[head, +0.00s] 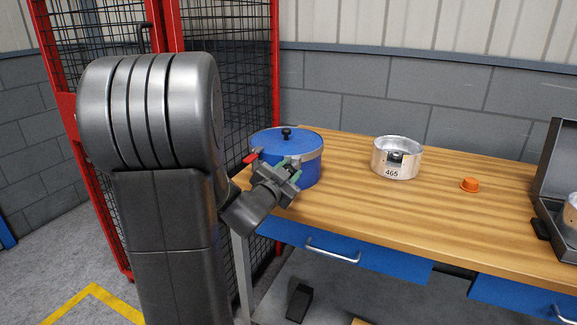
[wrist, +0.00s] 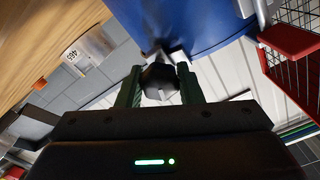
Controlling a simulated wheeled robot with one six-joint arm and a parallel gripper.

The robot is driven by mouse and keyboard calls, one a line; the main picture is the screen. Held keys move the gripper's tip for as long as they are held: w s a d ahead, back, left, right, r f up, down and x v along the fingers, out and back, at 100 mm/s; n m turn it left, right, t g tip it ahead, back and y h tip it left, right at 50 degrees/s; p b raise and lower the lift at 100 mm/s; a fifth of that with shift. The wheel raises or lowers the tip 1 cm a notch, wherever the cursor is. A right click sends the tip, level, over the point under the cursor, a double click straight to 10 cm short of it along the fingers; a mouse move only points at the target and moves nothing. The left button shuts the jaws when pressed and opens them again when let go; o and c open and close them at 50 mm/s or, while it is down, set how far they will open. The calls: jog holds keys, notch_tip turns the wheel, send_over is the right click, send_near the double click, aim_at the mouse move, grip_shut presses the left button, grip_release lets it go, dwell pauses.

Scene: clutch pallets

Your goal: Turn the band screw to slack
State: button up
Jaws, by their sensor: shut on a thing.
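The blue round drum (head: 308,174) with a blue lid and a grey band at its rim stands at the left end of the bench. It fills the top of the wrist view (wrist: 190,22). The band screw's dark knob (wrist: 160,80) sits between the green fingers of my gripper (wrist: 159,84), which are shut on it. In the head view my gripper (head: 289,172) is at the drum's front side and hides the screw. A red lever (head: 250,158) sticks out left of my gripper; a red part (wrist: 292,40) shows at the right of the wrist view.
A silver canister (head: 391,164) marked 465 stands on the wooden bench (head: 400,215), right of the drum. An orange cap (head: 469,185) lies further right. An open grey case (head: 557,160) is at the right edge. A red mesh fence (head: 275,60) stands behind my arm. The bench front is clear.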

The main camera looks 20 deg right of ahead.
jog(key=shift+n+p, duration=0.7)
jog(key=shift+n, duration=0.9)
jog(key=o, duration=1)
jog(key=v, duration=1.3)
jog(key=shift+s+a, duration=0.25)
jog(key=shift+d, duration=0.1)
